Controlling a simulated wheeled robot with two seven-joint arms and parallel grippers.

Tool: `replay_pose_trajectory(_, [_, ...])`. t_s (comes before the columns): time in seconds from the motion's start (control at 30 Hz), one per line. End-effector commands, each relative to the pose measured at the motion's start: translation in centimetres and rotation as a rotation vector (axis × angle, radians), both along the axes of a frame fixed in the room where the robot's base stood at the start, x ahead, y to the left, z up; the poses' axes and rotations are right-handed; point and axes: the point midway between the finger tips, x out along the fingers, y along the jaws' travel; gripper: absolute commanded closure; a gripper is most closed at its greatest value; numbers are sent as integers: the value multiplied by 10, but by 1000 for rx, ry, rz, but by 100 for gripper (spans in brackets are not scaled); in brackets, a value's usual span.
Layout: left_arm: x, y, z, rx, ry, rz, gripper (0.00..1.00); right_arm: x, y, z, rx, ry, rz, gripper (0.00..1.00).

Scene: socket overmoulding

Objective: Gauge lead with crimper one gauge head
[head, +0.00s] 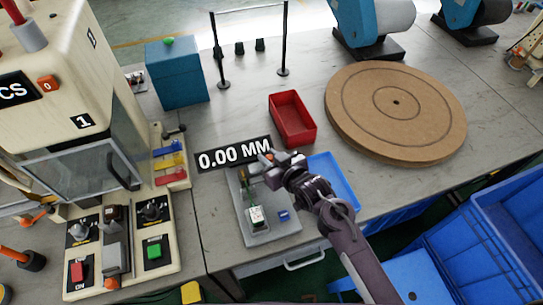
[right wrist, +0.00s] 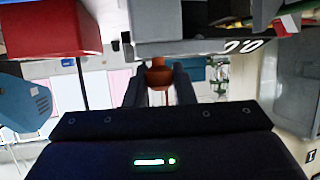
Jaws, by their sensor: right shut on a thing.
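The gauge (head: 272,228) is a grey plate on the bench, with a black display (head: 234,154) reading 0.00 MM behind it. A small white block and a blue button (head: 284,215) sit on the plate. My right gripper (head: 268,160) is over the plate's back edge, by the display. In the right wrist view, its two dark fingers (right wrist: 158,90) are shut on an orange-brown knob-like piece (right wrist: 158,74), which touches or sits just below a grey part (right wrist: 185,25). I cannot make out a lead or name the crimper one head for certain. My left gripper is not in view.
A red bin (head: 292,120) stands behind my right gripper and a blue tray (head: 333,180) lies to its right. A round brown board (head: 396,112) fills the back right. The press machine (head: 75,100) with its control panels stands at the left.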

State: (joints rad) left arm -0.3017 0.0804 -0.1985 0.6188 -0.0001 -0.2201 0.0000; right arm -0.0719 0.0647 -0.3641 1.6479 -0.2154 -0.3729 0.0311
Motion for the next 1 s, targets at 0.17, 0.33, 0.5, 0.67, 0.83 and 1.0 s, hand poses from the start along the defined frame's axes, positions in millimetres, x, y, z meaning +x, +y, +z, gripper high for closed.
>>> replay_pose_trajectory(0.17, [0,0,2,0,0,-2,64,-11,33,0,4,3,8,100])
replay_pose_trajectory(0.33, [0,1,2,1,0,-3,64,-14,41,0,3,2,6,100])
replay_pose_trajectory(0.5, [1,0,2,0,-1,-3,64,-15,42,0,4,2,10,100])
replay_pose_trajectory(0.67, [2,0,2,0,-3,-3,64,-15,42,0,4,2,10,60])
replay_pose_trajectory(0.83, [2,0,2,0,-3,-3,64,-14,40,0,2,1,6,55])
replay_pose_trajectory(1.0, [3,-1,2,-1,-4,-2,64,-14,39,0,2,1,6,55])
